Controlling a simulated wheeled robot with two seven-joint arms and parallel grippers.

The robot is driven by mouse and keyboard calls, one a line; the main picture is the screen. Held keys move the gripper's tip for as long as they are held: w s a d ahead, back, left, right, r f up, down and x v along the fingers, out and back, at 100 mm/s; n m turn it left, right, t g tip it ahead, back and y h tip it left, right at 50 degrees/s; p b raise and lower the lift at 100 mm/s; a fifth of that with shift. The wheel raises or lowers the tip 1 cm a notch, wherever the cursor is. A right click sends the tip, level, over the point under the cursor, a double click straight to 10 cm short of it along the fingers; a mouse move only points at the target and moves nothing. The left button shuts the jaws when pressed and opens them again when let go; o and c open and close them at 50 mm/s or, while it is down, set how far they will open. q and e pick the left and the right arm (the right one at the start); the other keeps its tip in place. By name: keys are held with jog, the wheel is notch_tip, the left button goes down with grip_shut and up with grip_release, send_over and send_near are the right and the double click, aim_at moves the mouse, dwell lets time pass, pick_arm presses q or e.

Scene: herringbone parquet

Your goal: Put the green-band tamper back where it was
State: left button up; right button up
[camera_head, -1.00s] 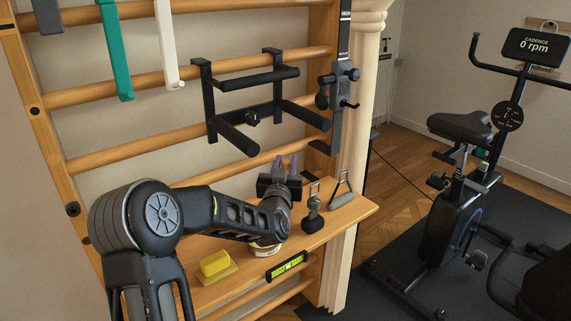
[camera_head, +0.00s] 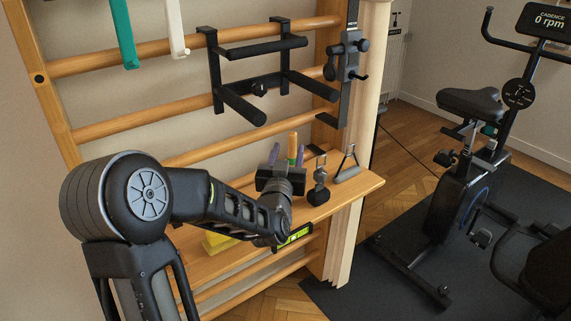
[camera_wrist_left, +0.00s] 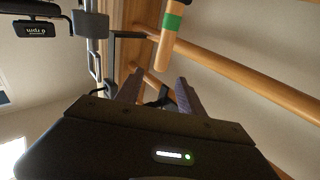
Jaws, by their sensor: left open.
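The green-band tamper shows as a slim wooden piece with a green band (camera_head: 292,150) just behind my left gripper (camera_head: 287,155), between its fingers as seen from the head. In the left wrist view the tamper (camera_wrist_left: 165,48) is a pale wooden stick with a green band, above the fingertips (camera_wrist_left: 158,90) and apart from them. My left gripper is open, with nothing between its fingers in the wrist view. The tamper's lower end is hidden behind the gripper in the head view. My right gripper is not in view.
A wooden shelf (camera_head: 345,190) holds a kettlebell-like weight (camera_head: 319,186) and a triangular handle (camera_head: 347,167). A yellow block (camera_head: 219,242) is partly behind my arm; a green level (camera_head: 293,236) sits at the shelf front. A black bar rack (camera_head: 245,105) hangs above. An exercise bike (camera_head: 465,170) stands right.

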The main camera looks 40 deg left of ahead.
pick_arm(q)
jog(key=v, duration=0.4)
dwell(0.8)
